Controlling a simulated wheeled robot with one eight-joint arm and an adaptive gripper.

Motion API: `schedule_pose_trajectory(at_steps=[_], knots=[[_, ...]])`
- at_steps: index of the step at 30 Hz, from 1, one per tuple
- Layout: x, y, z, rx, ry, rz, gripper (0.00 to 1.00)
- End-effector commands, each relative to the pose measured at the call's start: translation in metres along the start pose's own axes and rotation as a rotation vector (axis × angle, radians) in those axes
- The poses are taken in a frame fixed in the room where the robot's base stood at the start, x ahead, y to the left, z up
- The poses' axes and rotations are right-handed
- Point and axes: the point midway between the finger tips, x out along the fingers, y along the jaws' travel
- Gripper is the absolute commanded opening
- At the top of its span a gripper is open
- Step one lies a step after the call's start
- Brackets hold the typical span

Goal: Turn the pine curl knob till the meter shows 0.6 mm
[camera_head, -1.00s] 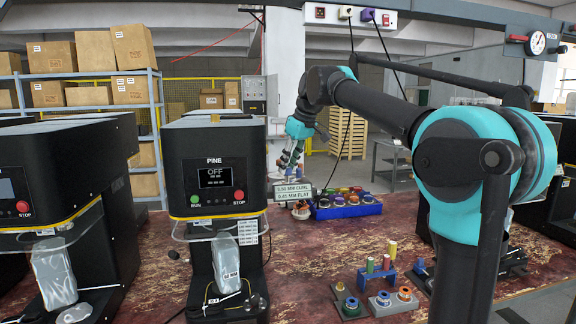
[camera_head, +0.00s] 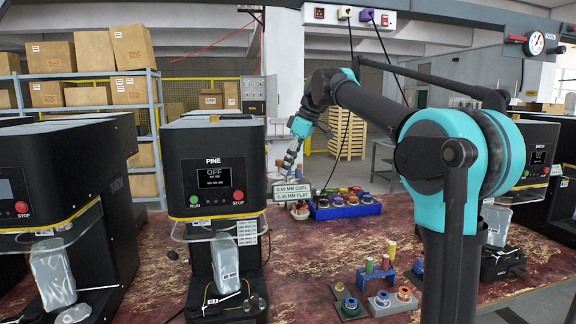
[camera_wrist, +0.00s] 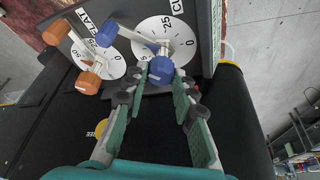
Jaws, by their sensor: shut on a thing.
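The black PINE seamer (camera_head: 212,170) stands left of centre in the head view. Its small meter plate (camera_head: 291,192) has a CURL line above a FLAT line; the curl figure looks like 0.60 mm, but the digits are tiny. In the wrist view, the white curl dial (camera_wrist: 180,30) carries a white-armed knob with blue ends (camera_wrist: 160,70). My gripper (camera_wrist: 161,82) is shut on the lower blue end, with a finger on each side. My gripper also shows at the seamer's right side in the head view (camera_head: 290,162).
A flat dial (camera_wrist: 84,48) with an orange-ended knob (camera_wrist: 88,82) sits just left of the curl knob in the wrist view. A blue tray of spools (camera_head: 345,210) is right of the meter. Coloured spools (camera_head: 380,300) stand on the front of the table.

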Motion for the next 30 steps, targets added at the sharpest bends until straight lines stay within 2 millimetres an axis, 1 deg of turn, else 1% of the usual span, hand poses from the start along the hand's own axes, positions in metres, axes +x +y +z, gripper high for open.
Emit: schedule_pose_trajectory(at_steps=[6, 7, 9, 12, 20, 23, 26, 30], knots=[[0.0, 0.0, 0.0, 0.001, -0.001, 0.001, 0.0], [0.0, 0.0, 0.0, 0.001, -0.001, 0.001, 0.29], [0.0, 0.0, 0.0, 0.001, -0.001, 0.001, 0.37], [0.0, 0.0, 0.0, 0.002, 0.0, 0.0, 0.47], [-0.001, 0.0, 0.0, 0.002, 0.0, 0.0, 0.47], [-0.005, 0.0, 0.0, 0.002, 0.0, 0.0, 0.47], [-0.017, 0.0, 0.0, 0.003, 0.0, 0.001, 0.47], [-0.044, 0.001, 0.001, 0.004, 0.0, 0.001, 0.47]])
